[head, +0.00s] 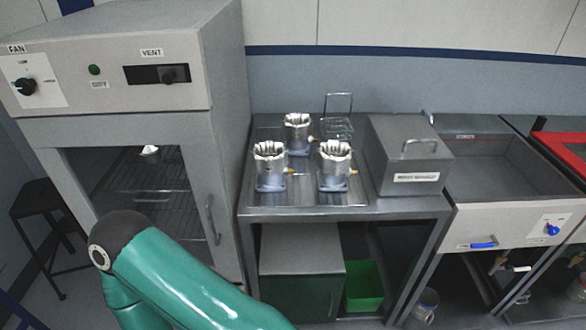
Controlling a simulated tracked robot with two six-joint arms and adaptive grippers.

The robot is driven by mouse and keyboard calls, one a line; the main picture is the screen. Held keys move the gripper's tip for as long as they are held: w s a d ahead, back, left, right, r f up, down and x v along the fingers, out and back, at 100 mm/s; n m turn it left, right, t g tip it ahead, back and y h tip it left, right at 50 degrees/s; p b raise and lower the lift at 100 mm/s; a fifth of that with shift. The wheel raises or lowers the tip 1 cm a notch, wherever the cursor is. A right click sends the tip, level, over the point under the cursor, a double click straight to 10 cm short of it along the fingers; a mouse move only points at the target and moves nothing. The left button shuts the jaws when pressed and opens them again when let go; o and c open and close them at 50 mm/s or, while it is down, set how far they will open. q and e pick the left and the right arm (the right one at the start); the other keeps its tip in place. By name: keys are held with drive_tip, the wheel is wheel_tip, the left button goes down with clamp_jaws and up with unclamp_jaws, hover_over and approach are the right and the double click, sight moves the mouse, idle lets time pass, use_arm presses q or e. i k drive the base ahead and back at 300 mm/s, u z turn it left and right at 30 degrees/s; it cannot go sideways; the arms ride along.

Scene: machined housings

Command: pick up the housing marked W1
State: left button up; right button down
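Three silver metal housings stand upright on a metal tray (320,199) in the head view. One housing (297,133) is at the back. Another housing (270,165) is at the front left, and the third housing (334,164) is at the front right. The two front ones have blue-grey bases. No W1 mark can be read on any of them from here. A green link of my own arm crosses the lower left. Neither gripper is in view.
A grey cabinet with FAN and VENT controls (158,73) stands left of the bench. A wire basket (338,127) and a lidded metal box (405,155) are right of the housings. A sink-like basin (510,170) is further right. A green bin (364,287) is under the bench.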

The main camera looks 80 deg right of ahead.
sight(269, 159)
drive_tip(key=u, duration=1.3)
drive_tip(key=i, duration=0.1)
drive_tip(key=z, duration=2.45)
drive_tip(key=i, duration=0.2)
drive_tip(key=z, duration=2)
drive_tip(key=i, duration=0.5)
drive_tip(key=u, duration=0.15)
drive_tip(key=k, duration=0.5)
drive_tip(key=z, duration=0.35)
drive_tip(key=i, duration=0.45)
drive_tip(key=u, duration=0.25)
